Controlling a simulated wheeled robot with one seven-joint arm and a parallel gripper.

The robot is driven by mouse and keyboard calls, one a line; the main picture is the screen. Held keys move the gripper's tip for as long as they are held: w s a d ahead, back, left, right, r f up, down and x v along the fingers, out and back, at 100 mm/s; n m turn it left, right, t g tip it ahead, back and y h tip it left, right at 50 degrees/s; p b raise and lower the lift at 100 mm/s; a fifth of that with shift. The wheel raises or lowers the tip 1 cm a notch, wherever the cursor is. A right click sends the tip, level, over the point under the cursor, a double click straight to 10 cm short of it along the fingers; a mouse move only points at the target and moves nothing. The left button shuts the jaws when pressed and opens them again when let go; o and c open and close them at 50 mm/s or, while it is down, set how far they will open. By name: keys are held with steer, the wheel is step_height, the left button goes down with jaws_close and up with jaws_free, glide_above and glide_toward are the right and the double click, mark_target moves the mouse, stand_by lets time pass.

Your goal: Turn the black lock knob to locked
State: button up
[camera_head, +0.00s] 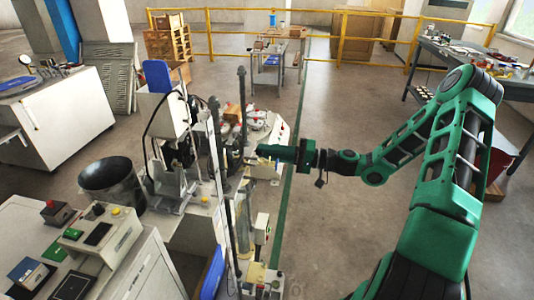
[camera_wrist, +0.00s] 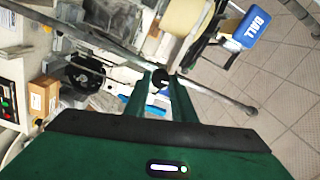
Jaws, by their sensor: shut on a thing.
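The black lock knob (camera_wrist: 160,76) shows in the wrist view as a small dark round piece between my two green fingertips. My gripper (camera_wrist: 160,90) is shut on it, one finger on each side. In the head view my gripper (camera_head: 266,153) reaches left from my green arm to the test machine (camera_head: 220,150), by its upright posts. There the knob is too small and covered to make out. I cannot tell its turned angle or any lock marking.
In the head view a black bucket (camera_head: 112,180) and control boxes (camera_head: 102,235) stand left of the machine. Open floor (camera_head: 340,215) lies to its right.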

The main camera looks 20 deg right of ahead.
steer(key=shift+w+d+m, duration=0.1)
steer(key=shift+d+m, duration=0.05)
steer(key=shift+m, duration=0.55)
steer(key=o, duration=1.1)
steer(key=shift+c, duration=0.2)
steer(key=v, duration=1)
steer(key=shift+d, duration=0.3)
steer(key=shift+s+a+f, duration=0.1)
steer(key=shift+s, duration=0.1)
